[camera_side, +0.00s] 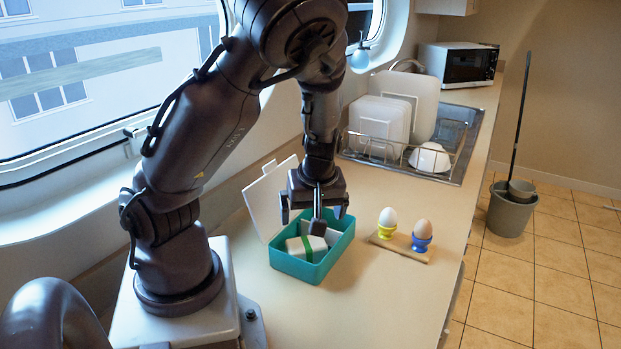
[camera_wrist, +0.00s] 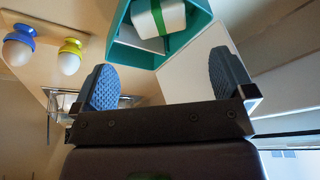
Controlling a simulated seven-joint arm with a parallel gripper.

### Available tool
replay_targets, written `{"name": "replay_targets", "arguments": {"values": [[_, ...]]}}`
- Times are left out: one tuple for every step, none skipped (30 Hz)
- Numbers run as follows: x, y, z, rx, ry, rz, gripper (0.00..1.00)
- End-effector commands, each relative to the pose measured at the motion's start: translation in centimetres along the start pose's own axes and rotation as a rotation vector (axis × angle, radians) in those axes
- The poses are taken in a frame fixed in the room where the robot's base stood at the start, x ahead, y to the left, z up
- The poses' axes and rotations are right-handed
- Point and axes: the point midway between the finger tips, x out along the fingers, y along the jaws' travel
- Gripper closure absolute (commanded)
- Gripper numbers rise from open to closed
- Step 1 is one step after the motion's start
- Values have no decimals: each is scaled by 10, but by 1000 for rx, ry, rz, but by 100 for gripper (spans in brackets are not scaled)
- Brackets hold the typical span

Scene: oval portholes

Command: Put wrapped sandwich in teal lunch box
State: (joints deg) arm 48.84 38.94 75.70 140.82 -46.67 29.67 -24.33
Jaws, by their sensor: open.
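The teal lunch box (camera_side: 298,268) stands open on the counter, its pale lid raised at the back left. The wrapped sandwich (camera_side: 295,246), white with a green band, is inside the box, towards the near left side in the side view. The wrist view shows the sandwich (camera_wrist: 157,18) within the teal walls of the box (camera_wrist: 124,45) at the top. My gripper (camera_side: 312,212) is over the box, pointing down. In the wrist view its two fingers (camera_wrist: 167,78) are wide apart with nothing between them. The sandwich's underside is hidden.
A wooden board (camera_side: 402,247) with two eggs in yellow and blue cups stands right of the box. Behind are a dish rack (camera_side: 372,148) with white dishes, an upturned bowl (camera_side: 430,157) and a microwave (camera_side: 460,63). The counter in front of the box is clear.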

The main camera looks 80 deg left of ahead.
Motion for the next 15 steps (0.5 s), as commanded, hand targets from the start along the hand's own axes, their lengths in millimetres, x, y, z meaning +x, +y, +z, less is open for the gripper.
{"name": "replay_targets", "arguments": {"values": [[1,0,13,40,-78,5,0],[0,0,22,77,-128,10,0],[-3,0,34,132,-199,23,0],[-7,1,44,180,-251,39,0],[-12,2,54,232,-303,60,0],[-22,4,65,307,-362,95,0],[-30,5,72,362,-400,125,0],[-39,6,78,420,-431,159,0],[-52,7,84,496,-464,208,0],[-63,8,88,554,-480,247,0],[-74,8,91,613,-489,286,0],[-89,8,93,691,-490,342,0],[-100,7,94,751,-482,382,0],[-112,6,94,809,-466,423,0],[-127,4,93,888,-434,473,0]]}}
